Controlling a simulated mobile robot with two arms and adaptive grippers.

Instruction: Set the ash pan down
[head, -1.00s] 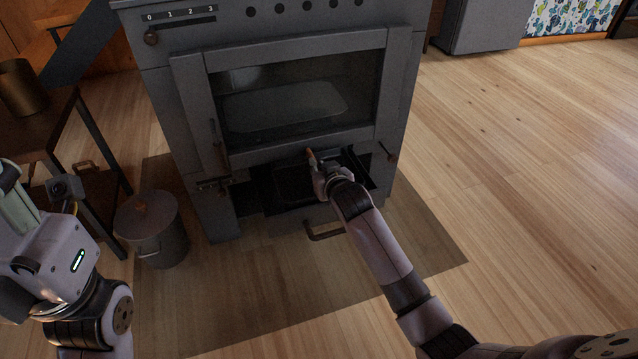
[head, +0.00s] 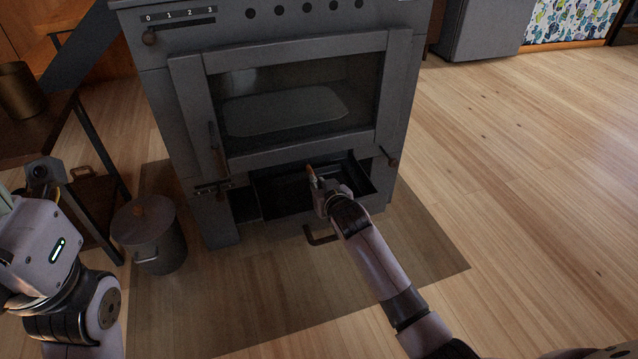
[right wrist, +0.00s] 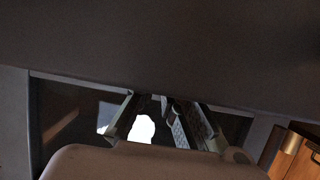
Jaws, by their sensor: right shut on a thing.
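The ash pan (head: 275,198) is a dark, shallow, rectangular tray at the low opening of the grey stove (head: 215,218). It looks level, with its front part out past the stove front. My right gripper (head: 313,178) is over the pan, shut on it beside a small copper-brown piece. The exact grip is too small to make out. The right wrist view shows the fingers (right wrist: 163,118) only in part, with a bright patch between them.
A dark bracket-shaped handle (head: 322,238) sticks out low at the stove front. A lidded metal bucket (head: 160,250) stands left of the stove, and a dark side table (head: 50,135) is behind it. The dark floor mat (head: 240,310) in front is bare.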

